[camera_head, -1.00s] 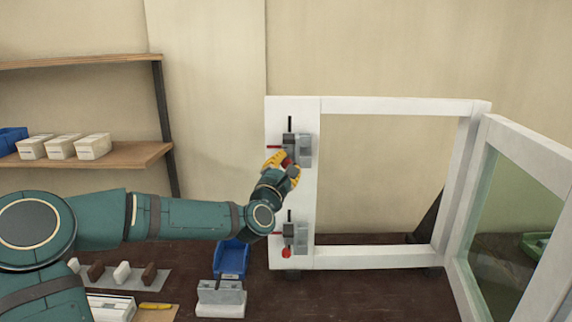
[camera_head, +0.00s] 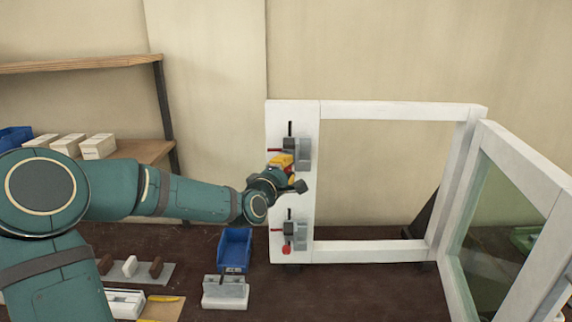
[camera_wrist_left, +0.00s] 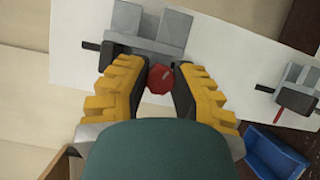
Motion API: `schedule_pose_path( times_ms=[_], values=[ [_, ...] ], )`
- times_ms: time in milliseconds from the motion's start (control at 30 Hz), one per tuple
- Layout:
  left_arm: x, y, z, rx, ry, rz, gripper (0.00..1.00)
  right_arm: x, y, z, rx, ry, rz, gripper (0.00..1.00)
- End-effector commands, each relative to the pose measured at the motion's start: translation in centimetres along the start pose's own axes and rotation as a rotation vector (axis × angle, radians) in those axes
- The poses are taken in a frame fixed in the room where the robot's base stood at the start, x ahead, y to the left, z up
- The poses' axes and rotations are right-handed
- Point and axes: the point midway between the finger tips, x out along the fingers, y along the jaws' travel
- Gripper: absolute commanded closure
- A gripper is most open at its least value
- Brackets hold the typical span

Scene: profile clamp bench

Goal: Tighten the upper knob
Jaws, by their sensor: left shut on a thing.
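The upper clamp (camera_head: 299,150) is a grey block with a black bar and a red line on the left white upright of the frame. Its red knob (camera_wrist_left: 160,79) shows in the left wrist view between the yellow-padded fingers of my left gripper (camera_wrist_left: 152,88). The left gripper (camera_head: 284,166) is shut on this knob, just below the clamp body. In the head view the fingers and wrist hide the knob. The lower clamp (camera_head: 297,231) has its own red knob (camera_head: 287,250), which is free. My right gripper is not in view.
The white frame (camera_head: 385,108) stands on the dark bench (camera_head: 345,294), with a glazed white panel (camera_head: 490,215) at right. A blue bin (camera_head: 235,250) and a grey fixture (camera_head: 225,292) stand below my forearm. A shelf (camera_head: 80,61) with white boxes is at left.

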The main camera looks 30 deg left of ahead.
Motion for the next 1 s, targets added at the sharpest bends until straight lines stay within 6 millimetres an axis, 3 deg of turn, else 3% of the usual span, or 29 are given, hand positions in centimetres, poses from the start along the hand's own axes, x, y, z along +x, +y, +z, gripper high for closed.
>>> schedule_pose_path(
  times_ms=[667, 700, 767, 1000],
  values=[
    [0.02, 0.0, 0.1, 0.058, 0.0, -0.027, 1.0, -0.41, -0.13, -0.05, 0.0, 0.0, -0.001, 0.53],
    [0.02, 0.0, 0.1, 0.058, 0.0, -0.027, 0.6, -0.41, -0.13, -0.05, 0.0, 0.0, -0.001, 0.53],
    [0.02, -0.01, 0.09, 0.058, 0.0, -0.027, 0.43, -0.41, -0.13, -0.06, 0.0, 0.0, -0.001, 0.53],
    [0.01, -0.01, 0.05, 0.058, 0.001, -0.027, 0.43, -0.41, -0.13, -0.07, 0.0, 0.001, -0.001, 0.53]
  ],
)
